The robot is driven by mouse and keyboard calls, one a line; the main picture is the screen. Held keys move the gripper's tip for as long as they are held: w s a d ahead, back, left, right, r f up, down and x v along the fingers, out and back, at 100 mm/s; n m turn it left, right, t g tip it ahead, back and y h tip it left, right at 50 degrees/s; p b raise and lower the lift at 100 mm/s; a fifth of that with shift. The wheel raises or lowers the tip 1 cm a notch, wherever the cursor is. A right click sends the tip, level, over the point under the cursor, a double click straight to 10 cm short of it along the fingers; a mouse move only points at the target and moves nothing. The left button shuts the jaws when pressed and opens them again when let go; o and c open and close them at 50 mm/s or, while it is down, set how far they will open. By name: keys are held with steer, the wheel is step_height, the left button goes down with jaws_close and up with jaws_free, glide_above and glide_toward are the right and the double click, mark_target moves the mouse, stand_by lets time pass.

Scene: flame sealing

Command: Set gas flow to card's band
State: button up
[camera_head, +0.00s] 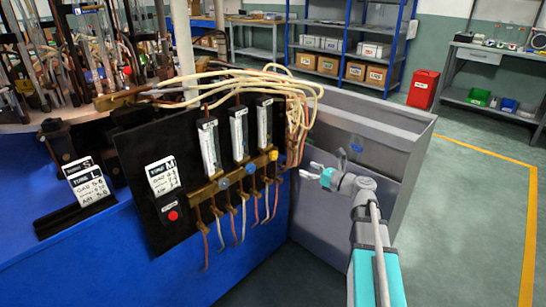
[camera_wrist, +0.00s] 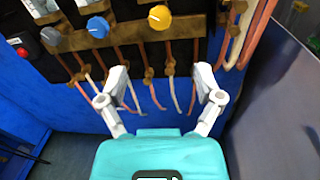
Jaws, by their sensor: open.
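A black panel (camera_head: 140,141) carries three upright glass flow meters (camera_head: 239,134) above a brass manifold. Below them are a grey knob (camera_head: 224,184), a blue knob (camera_head: 250,169) and a yellow knob (camera_head: 273,155). The wrist view shows the yellow knob (camera_wrist: 159,17) above and between my fingertips, the blue knob (camera_wrist: 97,27) to its left and the grey knob (camera_wrist: 50,36) further left. My gripper (camera_head: 309,170) is open and empty, right of the yellow knob and apart from it. A card (camera_head: 162,176) is on the panel; its small print is unclear. The meter readings are too small to read.
Another card (camera_head: 88,184) stands on a black holder at left. A red button (camera_head: 173,215) sits low on the panel. Hoses (camera_head: 299,113) hang at the panel's right edge, close to my gripper. A grey bin-like housing (camera_head: 400,150) stands behind my arm. Floor at right is clear.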

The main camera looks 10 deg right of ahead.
mark_target(275, 156)
steer(key=shift+w+a, duration=0.1)
steer(key=x, duration=1.3)
steer(key=shift+w+a, duration=0.2)
steer(key=shift+c, duration=0.2)
steer(key=c, duration=1.1)
